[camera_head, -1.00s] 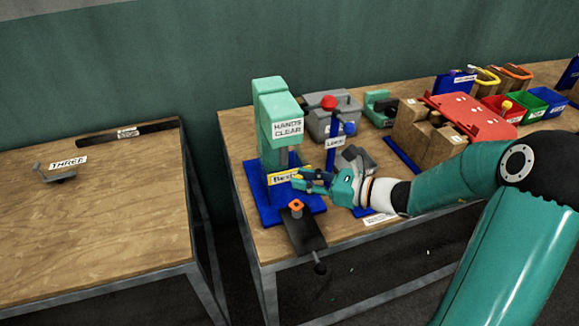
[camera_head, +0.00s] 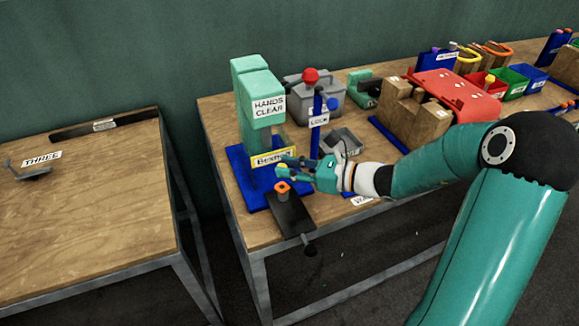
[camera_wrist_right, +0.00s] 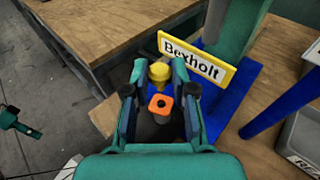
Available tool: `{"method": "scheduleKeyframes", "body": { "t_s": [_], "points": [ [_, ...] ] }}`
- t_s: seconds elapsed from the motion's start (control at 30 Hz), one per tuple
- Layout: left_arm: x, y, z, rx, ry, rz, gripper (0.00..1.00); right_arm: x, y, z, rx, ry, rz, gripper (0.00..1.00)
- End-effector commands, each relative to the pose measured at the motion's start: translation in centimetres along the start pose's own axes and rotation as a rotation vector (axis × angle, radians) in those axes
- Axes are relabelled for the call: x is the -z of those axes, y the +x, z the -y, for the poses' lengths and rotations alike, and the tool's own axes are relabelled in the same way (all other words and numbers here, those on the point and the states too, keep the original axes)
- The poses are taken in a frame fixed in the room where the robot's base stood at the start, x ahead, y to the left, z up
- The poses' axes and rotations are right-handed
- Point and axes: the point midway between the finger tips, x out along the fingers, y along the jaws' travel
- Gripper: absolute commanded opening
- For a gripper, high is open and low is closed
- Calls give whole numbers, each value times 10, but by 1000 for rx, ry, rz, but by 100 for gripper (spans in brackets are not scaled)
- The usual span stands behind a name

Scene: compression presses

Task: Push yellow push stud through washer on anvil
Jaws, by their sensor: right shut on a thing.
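The yellow push stud (camera_wrist_right: 159,71) is between the fingertips of my right gripper (camera_head: 283,164), which is shut on it. In the wrist view the right gripper (camera_wrist_right: 159,75) has a finger on each side of the stud. The orange washer (camera_head: 282,187) sits on the dark anvil (camera_head: 290,214) in front of the press, just below the stud in the head view. In the wrist view the washer (camera_wrist_right: 160,104) shows its dark hole, and the stud appears beyond it. I cannot tell whether stud and washer touch.
The teal press (camera_head: 258,95) on its blue base stands behind the anvil, with the Bexholt sign (camera_head: 272,157) close to my fingers. Another table (camera_head: 90,200) stands left across a gap.

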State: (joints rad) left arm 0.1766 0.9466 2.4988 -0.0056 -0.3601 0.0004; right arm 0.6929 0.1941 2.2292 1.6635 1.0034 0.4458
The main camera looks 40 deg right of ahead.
Motion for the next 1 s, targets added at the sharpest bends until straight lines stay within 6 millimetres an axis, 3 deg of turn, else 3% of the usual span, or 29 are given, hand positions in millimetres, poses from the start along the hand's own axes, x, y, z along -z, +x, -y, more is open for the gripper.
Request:
{"method": "scheduleKeyframes", "body": {
  "t_s": [0.1,0.3,1.0],
  "points": [
    [0,14,5,0,0,0,40,16,2,0,2,1,0,13],
    [0,22,8,0,0,0,40,25,4,0,3,1,0,13],
    [0,24,9,0,0,0,40,26,3,1,5,1,0,13]
  ]
}}
